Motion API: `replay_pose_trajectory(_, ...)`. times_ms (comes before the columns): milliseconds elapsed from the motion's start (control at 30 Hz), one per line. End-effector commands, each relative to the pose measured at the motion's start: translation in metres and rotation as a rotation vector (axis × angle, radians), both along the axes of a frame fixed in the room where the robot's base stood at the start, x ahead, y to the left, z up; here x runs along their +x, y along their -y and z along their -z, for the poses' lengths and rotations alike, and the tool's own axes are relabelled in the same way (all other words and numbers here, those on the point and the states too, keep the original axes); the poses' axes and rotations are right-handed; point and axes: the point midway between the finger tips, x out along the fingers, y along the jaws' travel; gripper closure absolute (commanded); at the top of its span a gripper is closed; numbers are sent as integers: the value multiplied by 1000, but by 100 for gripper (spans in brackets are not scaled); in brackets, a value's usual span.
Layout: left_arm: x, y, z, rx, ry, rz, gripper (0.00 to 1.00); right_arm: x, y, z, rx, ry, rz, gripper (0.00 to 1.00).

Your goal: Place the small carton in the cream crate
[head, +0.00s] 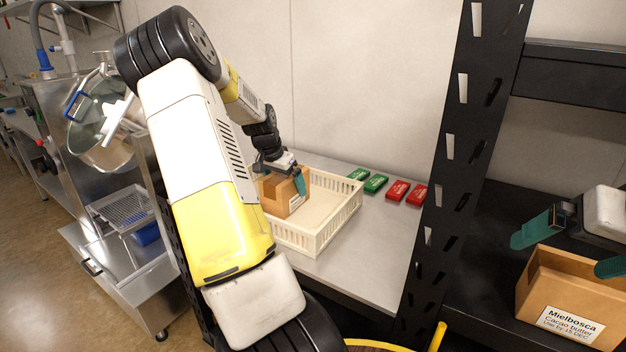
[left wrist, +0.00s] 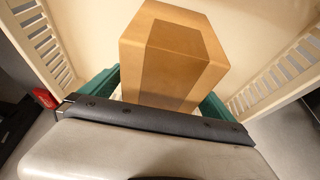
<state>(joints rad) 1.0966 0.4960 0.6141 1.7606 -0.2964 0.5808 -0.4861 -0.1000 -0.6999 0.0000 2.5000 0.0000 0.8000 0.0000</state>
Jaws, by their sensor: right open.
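The small carton (head: 288,194), brown with a white label, is in the left corner of the cream crate (head: 338,211). My left gripper (head: 286,172) is above it with its green fingers on either side, and looks shut on it. The left wrist view shows the carton (left wrist: 175,55) between the fingers, with the crate's slotted walls (left wrist: 275,75) around it. The carton's underside is hidden, so I cannot tell whether it touches the crate floor. My right gripper (head: 570,249) is open over a larger open brown box (head: 560,290) labelled Mielbosca cacao butter.
Green packs (head: 375,183) and red packs (head: 398,190) lie on the grey table (head: 375,260) right of the crate. A black slotted upright (head: 455,170) stands between the table and the dark shelf with the brown box. A metal bowl (head: 100,135) is at the left.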

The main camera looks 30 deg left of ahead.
Motion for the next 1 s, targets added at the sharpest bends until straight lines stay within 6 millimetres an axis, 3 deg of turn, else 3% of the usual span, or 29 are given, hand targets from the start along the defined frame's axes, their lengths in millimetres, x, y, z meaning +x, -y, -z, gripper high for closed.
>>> replay_pose_trajectory(367, -2, -1, -8, 2, 2, -2, 1, 0, 0, 0, 0, 0, 0, 0)
replay_pose_trajectory(800, -36, -4, -88, 4, 1, -2, 1, 0, 0, 0, 0, 0, 0, 0)
replay_pose_trajectory(1000, -44, -4, -109, 2, 1, 0, 1, 0, 0, 0, 0, 0, 0, 0)
